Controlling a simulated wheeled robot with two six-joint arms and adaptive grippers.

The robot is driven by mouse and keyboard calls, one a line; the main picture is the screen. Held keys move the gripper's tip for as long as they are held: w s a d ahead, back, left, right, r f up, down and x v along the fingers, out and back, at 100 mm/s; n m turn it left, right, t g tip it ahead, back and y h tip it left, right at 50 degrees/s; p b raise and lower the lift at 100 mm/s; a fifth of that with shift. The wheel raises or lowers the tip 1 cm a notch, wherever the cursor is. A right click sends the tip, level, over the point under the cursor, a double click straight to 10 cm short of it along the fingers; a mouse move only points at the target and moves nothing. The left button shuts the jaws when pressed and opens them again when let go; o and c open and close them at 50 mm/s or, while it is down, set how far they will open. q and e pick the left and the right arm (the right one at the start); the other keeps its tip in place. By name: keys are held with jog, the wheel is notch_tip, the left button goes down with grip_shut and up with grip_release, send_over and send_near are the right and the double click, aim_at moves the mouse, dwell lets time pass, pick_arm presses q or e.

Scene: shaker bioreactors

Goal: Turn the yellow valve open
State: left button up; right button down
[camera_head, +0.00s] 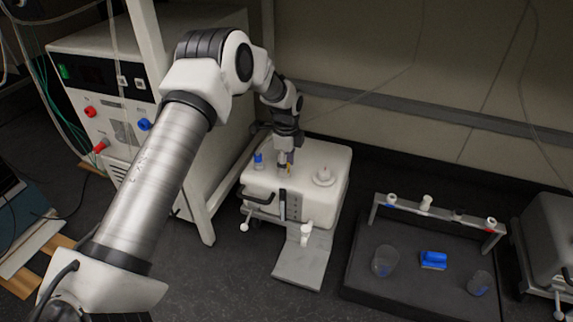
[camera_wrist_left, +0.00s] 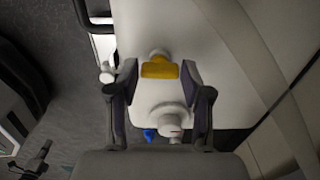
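The yellow valve (camera_wrist_left: 160,70) is a short yellow bar handle on a white stem, on top of the white box (camera_head: 328,162). In the head view only a sliver of yellow shows under my left gripper (camera_head: 286,160). In the left wrist view my left gripper (camera_wrist_left: 160,68) is open, with its fingertips on either side of the valve. A small gap shows between each fingertip and the handle's ends, most clearly on the left. I cannot tell how far the fingers are above it. My right gripper is not in view.
A blue-capped fitting (camera_head: 258,158) and a round white cap (camera_head: 324,177) stand on the box, with a black handle (camera_head: 257,196) at its side. A white machine (camera_head: 110,90) stands at left. A dark tray (camera_head: 400,290) with a rack and cups is at right.

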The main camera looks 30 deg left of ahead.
pick_arm(q)
jog(key=c, duration=0.5)
jog(key=shift+o, duration=0.2)
jog(key=shift+r+n+p, duration=0.25)
jog(key=shift+n+p, duration=0.15)
jog(key=shift+p, duration=0.6)
jog(key=n+p, duration=0.6)
jog(key=p, duration=0.2)
jog(key=shift+p, duration=0.3)
jog(key=shift+n+p, duration=0.35)
jog(key=shift+n, duration=0.35)
jog(key=n+p, duration=0.2)
jog(key=n, duration=0.2)
jog(key=shift+f+n+p, duration=0.15)
jog(key=shift+n+p, duration=0.15)
jog(key=n+p, duration=0.1)
jog(key=n, duration=0.4)
jog(key=shift+f+p, duration=0.1)
jog(key=shift+p, duration=0.25)
